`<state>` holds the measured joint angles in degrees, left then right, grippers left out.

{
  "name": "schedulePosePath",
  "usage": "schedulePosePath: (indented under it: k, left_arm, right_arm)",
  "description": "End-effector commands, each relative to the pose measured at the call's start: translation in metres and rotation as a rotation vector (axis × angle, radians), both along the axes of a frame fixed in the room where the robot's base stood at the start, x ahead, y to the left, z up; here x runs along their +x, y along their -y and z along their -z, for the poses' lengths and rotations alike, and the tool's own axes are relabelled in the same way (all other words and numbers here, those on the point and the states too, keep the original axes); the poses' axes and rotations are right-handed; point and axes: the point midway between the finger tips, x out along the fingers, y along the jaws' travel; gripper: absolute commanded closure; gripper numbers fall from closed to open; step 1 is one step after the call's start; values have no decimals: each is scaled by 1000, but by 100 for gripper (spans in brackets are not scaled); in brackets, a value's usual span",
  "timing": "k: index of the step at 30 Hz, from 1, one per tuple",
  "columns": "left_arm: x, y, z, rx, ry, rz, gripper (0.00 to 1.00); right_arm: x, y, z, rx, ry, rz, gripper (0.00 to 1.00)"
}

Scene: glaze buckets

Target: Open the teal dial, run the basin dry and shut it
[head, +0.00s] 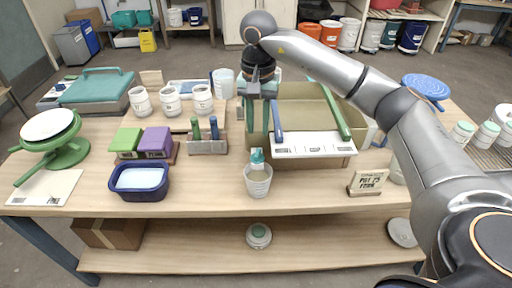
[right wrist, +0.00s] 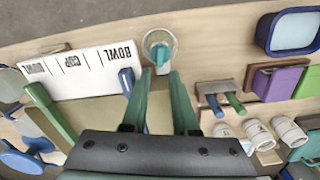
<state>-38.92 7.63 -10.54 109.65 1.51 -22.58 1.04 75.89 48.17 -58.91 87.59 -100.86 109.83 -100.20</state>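The teal dial (head: 257,156) shows at the front left corner of a large beige open basin (head: 338,161), just above a clear cup (head: 258,184). In the right wrist view the dial (right wrist: 162,55) appears over the round mouth of the cup (right wrist: 148,42). My right gripper (head: 259,138) points down from above, just behind the dial. Its two green fingers are apart with nothing between them, and the dial lies beyond their tips (right wrist: 160,78). The arm and gripper hide part of the basin, and I cannot tell how much liquid is in it. My left gripper is not in view.
A tool holder (head: 208,144), navy tub (head: 141,194) and sign (head: 368,182) stand nearby. The table front is mostly clear.

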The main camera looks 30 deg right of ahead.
Motion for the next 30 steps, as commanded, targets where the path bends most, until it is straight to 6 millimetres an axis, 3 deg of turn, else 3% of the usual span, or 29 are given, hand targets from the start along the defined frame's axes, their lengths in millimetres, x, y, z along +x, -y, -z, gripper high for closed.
schedulePosePath:
  k: [6, 12, 24, 30]
  left_arm:
    - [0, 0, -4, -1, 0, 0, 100]
    - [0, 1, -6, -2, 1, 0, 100]
    - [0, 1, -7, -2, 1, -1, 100]
    - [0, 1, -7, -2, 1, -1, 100]
  right_arm:
    - [-1, 0, 44, 1, -4, 1, 72]
    - [0, 0, 69, 1, -2, 0, 72]
    - [0, 0, 76, 1, 1, 0, 72]
    - [0, 0, 76, 1, 1, 0, 95]
